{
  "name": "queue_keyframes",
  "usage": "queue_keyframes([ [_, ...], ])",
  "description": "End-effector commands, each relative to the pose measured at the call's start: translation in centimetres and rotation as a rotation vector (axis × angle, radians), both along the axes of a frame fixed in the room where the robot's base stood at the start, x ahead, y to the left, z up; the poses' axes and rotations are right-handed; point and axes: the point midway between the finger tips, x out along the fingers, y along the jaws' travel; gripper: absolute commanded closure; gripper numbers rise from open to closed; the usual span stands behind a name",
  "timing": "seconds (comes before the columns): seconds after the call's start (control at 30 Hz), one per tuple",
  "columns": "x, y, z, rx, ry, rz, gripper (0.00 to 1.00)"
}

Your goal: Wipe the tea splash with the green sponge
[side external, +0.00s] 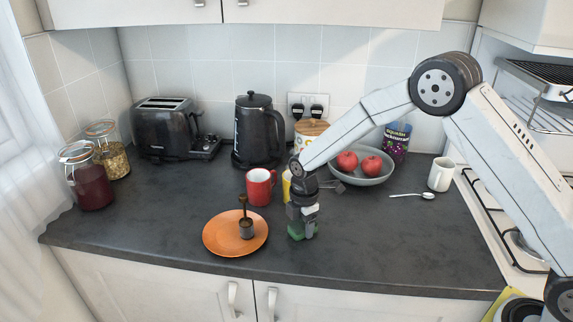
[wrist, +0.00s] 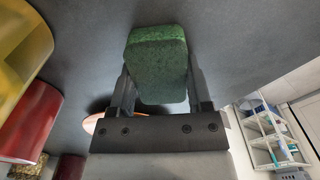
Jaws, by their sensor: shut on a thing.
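My gripper (side external: 303,222) points down at the front middle of the counter, just right of the orange plate. It is shut on the green sponge (side external: 295,230), which also shows between the two fingers in the wrist view (wrist: 156,62). The sponge is low over the dark counter; I cannot tell whether it touches it. I cannot make out a tea splash in either view; it may be hidden under the sponge or gripper.
A red mug (side external: 260,187) and a partly hidden yellow mug (side external: 286,187) stand behind. A bowl of red fruit (side external: 376,179) is behind right. The counter's front right (side external: 420,250) is clear.

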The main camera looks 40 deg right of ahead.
Motion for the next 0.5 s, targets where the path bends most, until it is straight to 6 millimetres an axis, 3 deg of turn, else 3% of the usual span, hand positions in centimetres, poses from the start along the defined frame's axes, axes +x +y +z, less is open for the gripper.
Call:
queue_keyframes([
  [0.17,-0.7,-0.6,0.4,-0.001,0.003,0.002,0.83],
  [0.23,-0.7,-0.6,2.3,0.0,-0.001,0.002,0.83],
  [0.5,-0.7,-0.6,4.5,0.0,0.0,0.001,0.83],
])
